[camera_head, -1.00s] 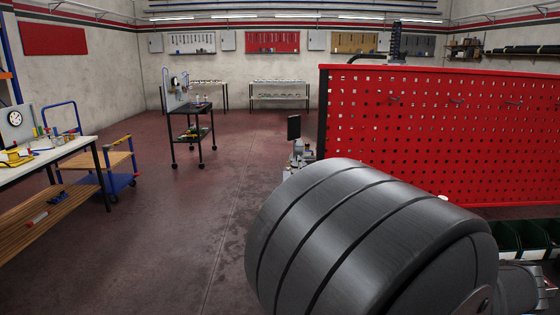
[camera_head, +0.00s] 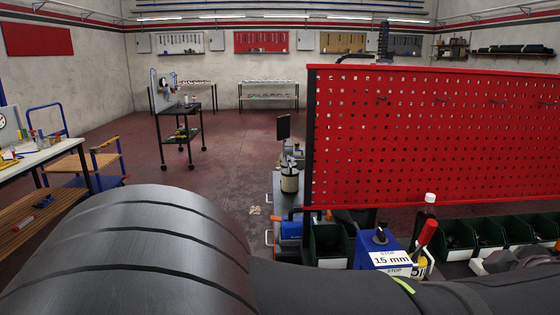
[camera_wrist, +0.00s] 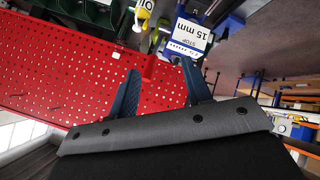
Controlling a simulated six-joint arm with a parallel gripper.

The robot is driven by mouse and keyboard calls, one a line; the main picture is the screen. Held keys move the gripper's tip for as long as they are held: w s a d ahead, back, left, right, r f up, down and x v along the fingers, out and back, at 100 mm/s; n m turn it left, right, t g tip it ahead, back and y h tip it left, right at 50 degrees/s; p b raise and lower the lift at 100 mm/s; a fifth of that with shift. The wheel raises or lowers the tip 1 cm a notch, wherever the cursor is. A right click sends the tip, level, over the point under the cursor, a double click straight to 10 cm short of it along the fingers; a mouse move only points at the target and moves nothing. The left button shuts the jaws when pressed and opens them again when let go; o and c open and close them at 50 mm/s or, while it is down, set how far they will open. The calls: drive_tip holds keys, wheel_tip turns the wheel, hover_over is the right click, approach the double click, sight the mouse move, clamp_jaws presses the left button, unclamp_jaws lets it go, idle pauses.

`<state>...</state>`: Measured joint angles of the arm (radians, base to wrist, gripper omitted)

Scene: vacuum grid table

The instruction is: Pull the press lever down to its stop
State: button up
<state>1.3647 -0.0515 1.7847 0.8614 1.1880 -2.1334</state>
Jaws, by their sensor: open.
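A red handle (camera_head: 428,232) leans to the right beside the stop block in the head view; it may be the press lever, but its base is partly hidden and I cannot be sure. A blue block (camera_head: 372,250) with a black knob carries a white label (camera_head: 391,260) reading "STOP 15 mm". This label also shows upside down in the wrist view (camera_wrist: 190,35). The label lies beyond the fingers. The head view does not show my gripper.
A red perforated panel (camera_head: 430,135) stands upright behind the work area. Green bins (camera_head: 330,245) line its foot. A partly hidden yellow container (camera_head: 421,268) stands beside the label; it also shows in the wrist view (camera_wrist: 143,12). Floor (camera_head: 225,190) is open left of the panel.

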sight(429, 229)
drive_tip(key=x, duration=1.6)
drive_tip(key=w+r+g, duration=0.4)
drive_tip(key=w+g, duration=0.1)
drive_tip(key=w+r+g, duration=0.2)
drive_tip(key=w+g, duration=0.1)
drive_tip(key=shift+w+r+n, duration=0.1)
drive_tip(key=shift+r+n, duration=0.1)
drive_tip(key=shift+n, duration=0.1)
drive_tip(key=shift+w+r+g, duration=0.15)
drive_tip(key=shift+r+g, duration=0.05)
drive_tip(key=shift+g, duration=0.2)
drive_tip(key=shift+s+a+r, duration=0.1)
drive_tip(key=shift+r, duration=0.4)
drive_tip(key=shift+s+a+r, duration=0.1)
drive_tip(key=shift+r, duration=0.4)
